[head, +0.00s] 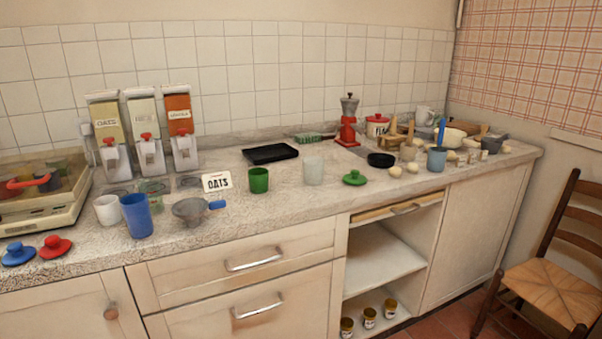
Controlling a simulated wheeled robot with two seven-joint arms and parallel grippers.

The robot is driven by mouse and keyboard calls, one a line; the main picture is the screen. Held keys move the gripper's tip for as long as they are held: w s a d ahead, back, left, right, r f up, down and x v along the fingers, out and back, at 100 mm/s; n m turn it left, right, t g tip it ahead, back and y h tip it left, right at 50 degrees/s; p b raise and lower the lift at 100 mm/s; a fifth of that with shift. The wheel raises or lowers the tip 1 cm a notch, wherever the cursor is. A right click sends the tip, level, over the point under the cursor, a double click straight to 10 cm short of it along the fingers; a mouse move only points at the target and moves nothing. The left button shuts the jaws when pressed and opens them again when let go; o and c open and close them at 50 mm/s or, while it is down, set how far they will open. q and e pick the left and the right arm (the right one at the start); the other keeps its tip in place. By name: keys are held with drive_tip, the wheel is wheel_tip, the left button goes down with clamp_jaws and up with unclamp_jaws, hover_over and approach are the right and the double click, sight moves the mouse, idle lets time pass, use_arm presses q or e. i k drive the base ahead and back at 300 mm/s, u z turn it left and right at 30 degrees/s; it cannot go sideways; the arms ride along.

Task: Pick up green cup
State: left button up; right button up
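A green cup (259,181) stands upright on the speckled countertop (290,215), near the middle of the head view. It is between the white "OATS" card and a pale, frosted cup (313,171). Nothing touches it that I can see. A round green lid (354,178) with a knob lies farther right on the counter. Neither of my grippers is in view.
A blue cup (137,215), a white cup (108,210) and a grey scoop (192,210) stand left of the green cup. The OATS card (217,182) is close on its left. A black tray (270,153) lies behind. The counter in front is clear.

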sight(259, 181)
drive_tip(key=k, duration=0.2)
drive_tip(key=z, duration=1.05)
drive_tip(key=i, duration=1.25)
drive_tip(key=u, duration=0.9)
drive_tip(key=i, duration=0.75)
drive_tip(key=u, duration=0.7)
